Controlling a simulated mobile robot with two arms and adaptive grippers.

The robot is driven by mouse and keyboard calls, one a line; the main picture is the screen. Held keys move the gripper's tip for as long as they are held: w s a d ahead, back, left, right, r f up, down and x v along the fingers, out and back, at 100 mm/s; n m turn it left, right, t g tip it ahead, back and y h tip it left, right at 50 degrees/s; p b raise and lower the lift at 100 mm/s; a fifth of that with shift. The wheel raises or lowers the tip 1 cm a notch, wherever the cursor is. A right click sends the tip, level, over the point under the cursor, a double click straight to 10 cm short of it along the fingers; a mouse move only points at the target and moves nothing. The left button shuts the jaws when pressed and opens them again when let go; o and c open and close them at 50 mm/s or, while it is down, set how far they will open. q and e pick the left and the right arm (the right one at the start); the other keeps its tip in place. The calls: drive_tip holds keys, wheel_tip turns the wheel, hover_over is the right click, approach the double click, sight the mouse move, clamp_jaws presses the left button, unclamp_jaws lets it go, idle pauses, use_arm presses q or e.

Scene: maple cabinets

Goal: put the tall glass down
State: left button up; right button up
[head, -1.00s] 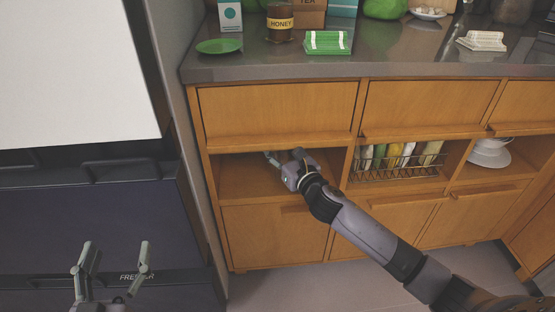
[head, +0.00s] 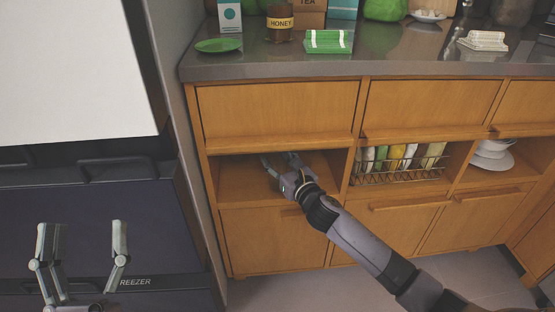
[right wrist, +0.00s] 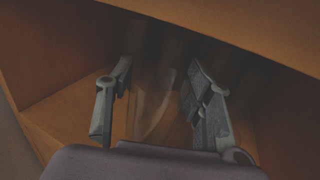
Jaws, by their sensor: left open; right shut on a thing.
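The tall glass (right wrist: 155,105) is a faint, see-through shape between the fingers of my right gripper in the right wrist view. My right gripper (head: 279,160) is shut on it inside the open left compartment (head: 235,180) of the cabinet. The right gripper also shows in the right wrist view (right wrist: 160,100). The glass cannot be made out in the head view. Whether its base touches the compartment floor is too dark to tell. My left gripper (head: 80,240) is open and empty in front of the freezer.
Dim upright shapes stand deeper in the compartment, beyond my fingers. The compartment's side walls and upper edge are close around my right gripper. A wire basket (head: 400,172) fills the compartment to the right. White dishes (head: 493,156) sit further right.

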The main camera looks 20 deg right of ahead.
drive_tip(key=o, duration=1.3)
